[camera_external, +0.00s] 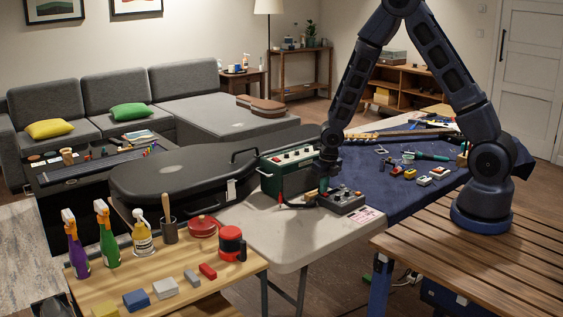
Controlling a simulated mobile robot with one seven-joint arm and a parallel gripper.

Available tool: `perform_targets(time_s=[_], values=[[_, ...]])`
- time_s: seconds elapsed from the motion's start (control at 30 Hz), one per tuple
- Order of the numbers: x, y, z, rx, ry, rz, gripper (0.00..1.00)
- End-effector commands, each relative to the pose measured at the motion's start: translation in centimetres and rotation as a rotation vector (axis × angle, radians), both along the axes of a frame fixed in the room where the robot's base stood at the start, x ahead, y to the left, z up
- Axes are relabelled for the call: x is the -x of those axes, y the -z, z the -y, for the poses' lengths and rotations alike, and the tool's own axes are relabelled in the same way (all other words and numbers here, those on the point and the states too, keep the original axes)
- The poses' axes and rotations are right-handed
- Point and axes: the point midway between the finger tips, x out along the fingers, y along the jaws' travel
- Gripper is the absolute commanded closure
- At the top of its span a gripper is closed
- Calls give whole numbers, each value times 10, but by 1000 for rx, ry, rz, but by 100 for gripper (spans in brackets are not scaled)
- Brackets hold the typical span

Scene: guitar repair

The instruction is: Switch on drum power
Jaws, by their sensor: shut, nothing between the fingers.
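A small dark grey box with several knobs or buttons on top (348,203), which may be the drum unit, sits on the pale folding table (262,234). A power switch on it is too small to make out. My gripper (324,190) points down at the left part of this box, its fingers shut with nothing visibly held. I cannot tell whether the fingertips touch the box. A dark green box with a light knob panel and a handle (278,176) stands just behind and left of my gripper.
A black guitar case (165,180) lies left of the green box. A blue cloth (395,200) holds a guitar neck and small tools at right. A wooden table (225,272) with spray bottles and blocks stands in front. Small red-tipped items (283,201) lie beside the grey box.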

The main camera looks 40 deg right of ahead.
Motion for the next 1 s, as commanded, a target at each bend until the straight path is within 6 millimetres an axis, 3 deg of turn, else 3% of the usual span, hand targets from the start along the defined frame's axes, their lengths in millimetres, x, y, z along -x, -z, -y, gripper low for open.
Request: perform_targets(time_s=[0.43, 1.0], values=[[-4, 10, 1, -4, 2, -96, 100], [-5, 12, 2, -3, 2, -99, 100]])
